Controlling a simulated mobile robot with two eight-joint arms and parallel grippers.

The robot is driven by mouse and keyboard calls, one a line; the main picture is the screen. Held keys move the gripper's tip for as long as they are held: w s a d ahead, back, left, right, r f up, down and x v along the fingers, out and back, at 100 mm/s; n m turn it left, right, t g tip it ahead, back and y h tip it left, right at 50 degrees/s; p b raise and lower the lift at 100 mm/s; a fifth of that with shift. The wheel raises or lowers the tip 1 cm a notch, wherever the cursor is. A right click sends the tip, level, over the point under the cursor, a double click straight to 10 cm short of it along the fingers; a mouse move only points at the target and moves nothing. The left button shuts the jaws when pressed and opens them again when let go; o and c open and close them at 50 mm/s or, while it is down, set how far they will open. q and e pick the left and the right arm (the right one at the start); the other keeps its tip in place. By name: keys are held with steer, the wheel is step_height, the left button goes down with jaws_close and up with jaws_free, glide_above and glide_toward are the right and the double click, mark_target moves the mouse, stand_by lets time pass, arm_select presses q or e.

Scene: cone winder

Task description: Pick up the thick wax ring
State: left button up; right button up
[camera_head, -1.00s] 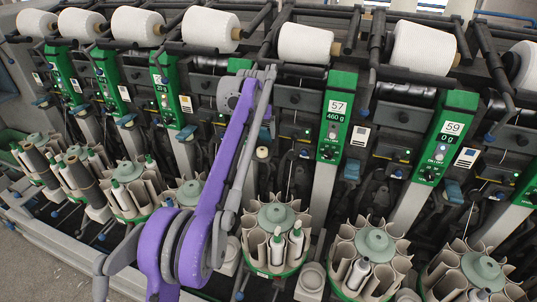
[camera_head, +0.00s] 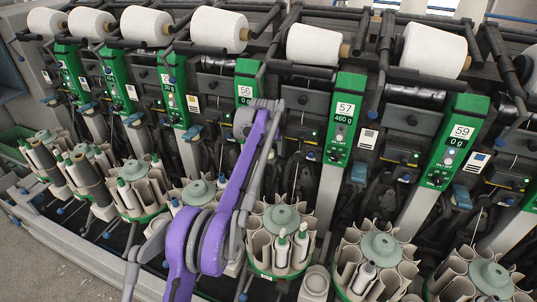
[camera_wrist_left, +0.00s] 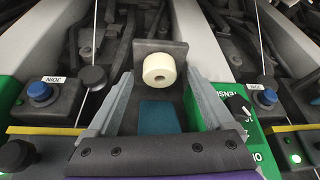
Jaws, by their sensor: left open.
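My left gripper (camera_wrist_left: 160,76) is open, with one grey finger on each side of the view. The ring shows between the fingertips; I cannot tell whether it is within their reach or just beyond. No contact is visible. In the head view my purple and grey left arm reaches up to the machine near panel 56, and it hides the ring and the fingers. My right gripper is not in view.
A teal block (camera_wrist_left: 158,115) lies below the ring between the fingers. Green panels (camera_head: 344,118) and dark machine parts stand close on both sides. White yarn cones (camera_head: 313,44) line the top. Round bobbin magazines (camera_head: 281,215) stand along the front.

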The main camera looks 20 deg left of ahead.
arm_select(q)
jaws_close()
stand_by(0.4)
steer(key=shift+r, duration=0.1)
